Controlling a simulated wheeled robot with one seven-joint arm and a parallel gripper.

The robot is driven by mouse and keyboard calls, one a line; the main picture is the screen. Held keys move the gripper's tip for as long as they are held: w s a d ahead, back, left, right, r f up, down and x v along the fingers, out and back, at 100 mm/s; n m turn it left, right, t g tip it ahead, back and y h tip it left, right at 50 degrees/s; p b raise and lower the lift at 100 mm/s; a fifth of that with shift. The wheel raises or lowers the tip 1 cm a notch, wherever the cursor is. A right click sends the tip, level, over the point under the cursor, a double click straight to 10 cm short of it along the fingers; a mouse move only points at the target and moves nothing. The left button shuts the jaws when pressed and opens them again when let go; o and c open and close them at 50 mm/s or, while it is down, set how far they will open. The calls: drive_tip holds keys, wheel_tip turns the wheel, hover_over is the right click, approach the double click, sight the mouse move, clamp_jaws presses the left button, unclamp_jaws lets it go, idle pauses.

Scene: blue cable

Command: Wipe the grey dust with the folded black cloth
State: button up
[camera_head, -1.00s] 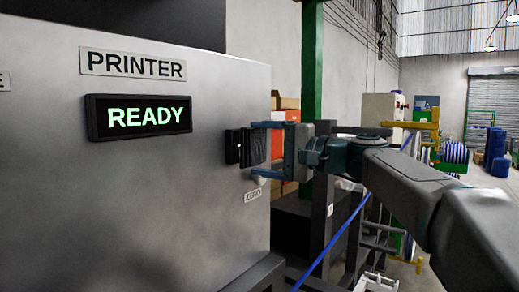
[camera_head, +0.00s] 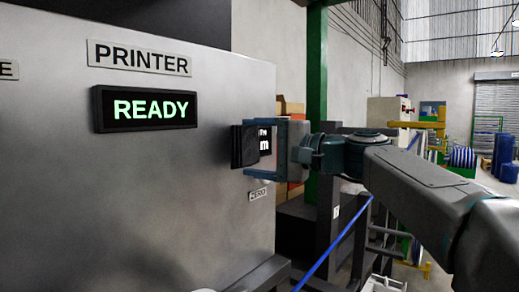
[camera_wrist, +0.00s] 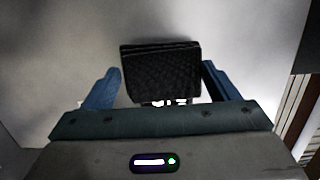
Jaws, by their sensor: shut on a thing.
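The folded black cloth (camera_head: 243,146) is held upright against or very near the grey printer front (camera_head: 150,200); I cannot tell whether it touches. My gripper (camera_head: 249,148) is shut on the cloth, one finger above and one below it in the head view. In the wrist view the dark, textured cloth (camera_wrist: 161,72) sits between the blue fingers of my gripper (camera_wrist: 163,82). I cannot make out the grey dust clearly on the grey metal. The panel behind the cloth is hidden.
A small black readout with white characters (camera_head: 265,141) shows just right of the cloth, above a ZERO label (camera_head: 258,195). A READY screen (camera_head: 146,109) and PRINTER plate (camera_head: 138,57) are at left. A blue cable (camera_head: 335,246) hangs below my arm.

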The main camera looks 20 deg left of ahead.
drive_tip(key=shift+s+d+f+b, duration=0.2)
drive_tip(key=shift+s+d+b, duration=0.2)
drive_tip(key=shift+d, duration=0.1)
drive_tip(key=b+v, duration=0.1)
drive_tip(key=v, duration=0.2)
drive_tip(key=shift+s+d+r, duration=0.15)
drive_tip(key=shift+s+d, duration=0.2)
drive_tip(key=shift+d, duration=0.3)
drive_tip(key=shift+b+v, duration=0.65)
drive_tip(key=shift+v, duration=0.8)
drive_tip(key=shift+s, duration=0.2)
